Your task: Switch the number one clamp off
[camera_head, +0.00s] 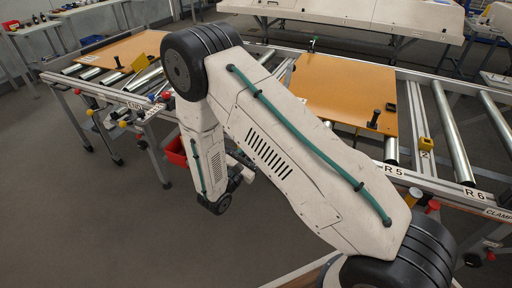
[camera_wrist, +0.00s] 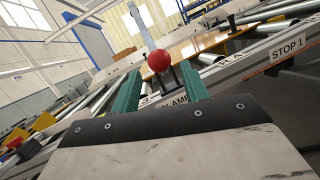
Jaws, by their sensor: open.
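In the wrist view a round red knob (camera_wrist: 159,60) stands on a dark lever above a rail. A white label reading "CLAM" (camera_wrist: 174,99) sits just below it, partly hidden, and its number cannot be read. My gripper (camera_wrist: 156,76) is open, with its two teal fingers on either side of the knob's line. The knob shows between and just beyond the fingertips; I cannot tell whether they touch it. In the head view my arm covers the middle, and the knob and fingers cannot be made out.
A "STOP 1" label (camera_wrist: 288,49) is on the rail at right in the wrist view. In the head view an orange board (camera_head: 345,90) lies on the roller conveyor, with steel rollers (camera_head: 453,133) to its right. A red bin (camera_head: 176,152) is below. Grey floor (camera_head: 90,220) is clear.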

